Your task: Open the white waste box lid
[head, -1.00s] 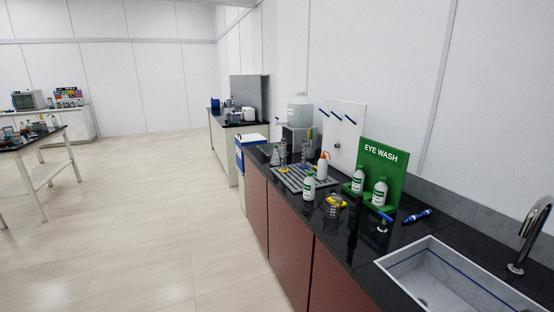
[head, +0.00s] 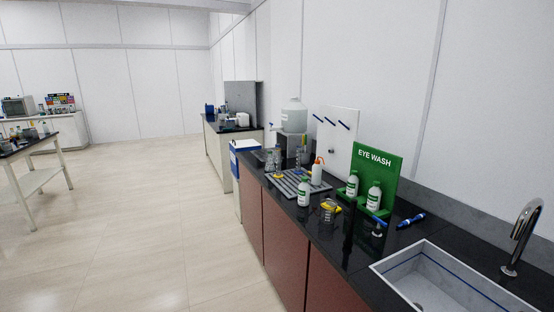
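A white box with a blue band near its top (head: 236,172) stands on the floor at the far end of the dark counter, left of centre in the head view. It looks like the white waste box. Its top looks flat and closed, but it is small and partly hidden by the counter, so I cannot make out the lid's edge or any handle. Neither of my grippers is in view.
The dark counter (head: 345,255) runs along the right wall, with a sink (head: 440,270), a green eye wash stand (head: 385,165), bottles and a grey rack (head: 300,187). Another bench (head: 218,150) stands beyond the box. Open floor (head: 140,220) lies left; a table (head: 45,182) is farther left.

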